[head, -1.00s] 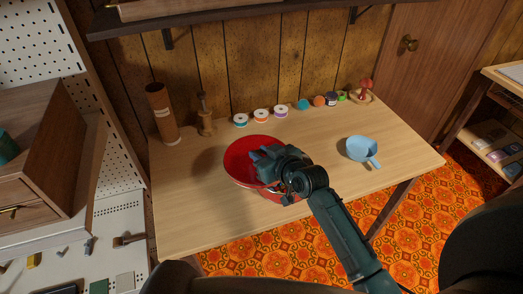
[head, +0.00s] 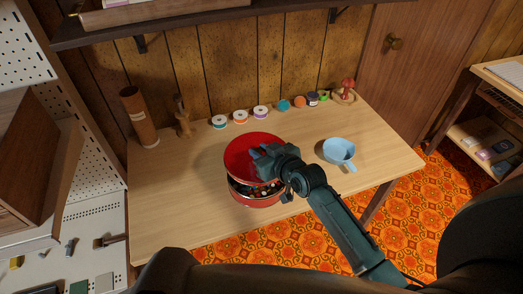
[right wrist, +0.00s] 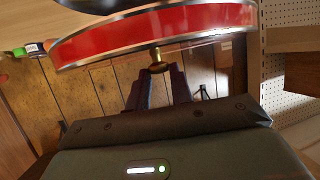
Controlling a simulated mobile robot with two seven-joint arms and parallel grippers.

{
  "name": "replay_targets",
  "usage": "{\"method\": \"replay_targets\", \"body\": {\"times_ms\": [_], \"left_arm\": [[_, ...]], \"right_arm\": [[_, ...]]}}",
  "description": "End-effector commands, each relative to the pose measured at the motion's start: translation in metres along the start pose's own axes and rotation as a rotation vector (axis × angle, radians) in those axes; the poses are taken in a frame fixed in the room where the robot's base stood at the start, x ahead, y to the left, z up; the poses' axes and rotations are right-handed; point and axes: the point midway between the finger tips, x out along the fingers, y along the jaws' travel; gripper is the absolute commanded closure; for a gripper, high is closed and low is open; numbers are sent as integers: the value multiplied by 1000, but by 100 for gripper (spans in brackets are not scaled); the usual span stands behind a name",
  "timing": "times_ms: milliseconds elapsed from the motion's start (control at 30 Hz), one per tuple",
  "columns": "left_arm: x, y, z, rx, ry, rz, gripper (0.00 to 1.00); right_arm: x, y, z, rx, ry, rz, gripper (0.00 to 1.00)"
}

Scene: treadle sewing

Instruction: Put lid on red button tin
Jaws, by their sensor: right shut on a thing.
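The red lid (head: 235,155) is in my right gripper (head: 262,152), above and toward the back of the open red button tin (head: 262,203) in the head view. The lid looks tilted. In the right wrist view, the gripper fingers (right wrist: 157,84) are closed on the lid's small brass knob (right wrist: 157,62), and the lid's red side with silver edges (right wrist: 150,35) spans the top. Many small buttons (head: 262,187) show in the tin's front part. The lid hides the tin's back part. My left gripper is not in view.
A light blue cup with a handle (head: 338,151) stands right of the tin. Thread spools (head: 240,117) and small coloured items (head: 300,102) line the table's back. A brown cylinder (head: 138,117) and a wooden stand (head: 183,120) are at back left. The table (head: 170,205) is clear at front left.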

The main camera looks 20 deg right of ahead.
Motion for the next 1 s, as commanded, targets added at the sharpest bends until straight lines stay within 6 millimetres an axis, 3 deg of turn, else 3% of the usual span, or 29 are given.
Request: {"method": "replay_targets", "body": {"times_ms": [267,1000], "left_arm": [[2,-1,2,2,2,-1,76],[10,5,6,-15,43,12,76]], "right_arm": [[2,0,4,-1,0,1,100],[21,0,50,0,1,0,100]]}}
